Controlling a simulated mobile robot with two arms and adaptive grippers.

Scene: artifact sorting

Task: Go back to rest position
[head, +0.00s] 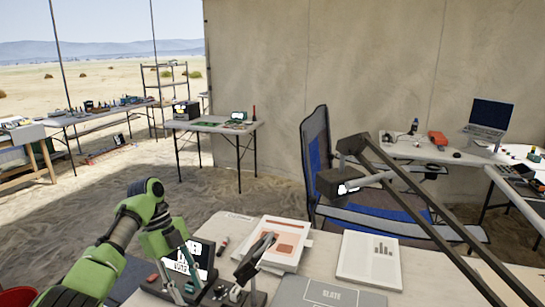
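My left arm is green and comes in from the lower left, bends at an elbow and reaches down over the front table (225,232). My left gripper (187,284) hangs low over that table's left part. Its two thin grey fingers look spread apart, with nothing clearly held between them. It overlaps a dark panel with white markings (204,252), so contact with it cannot be told. My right gripper does not show.
A lamp (340,183) on a long dark arm crosses the right side. A blue folding chair (317,150) stands behind. Other tables stand farther back.

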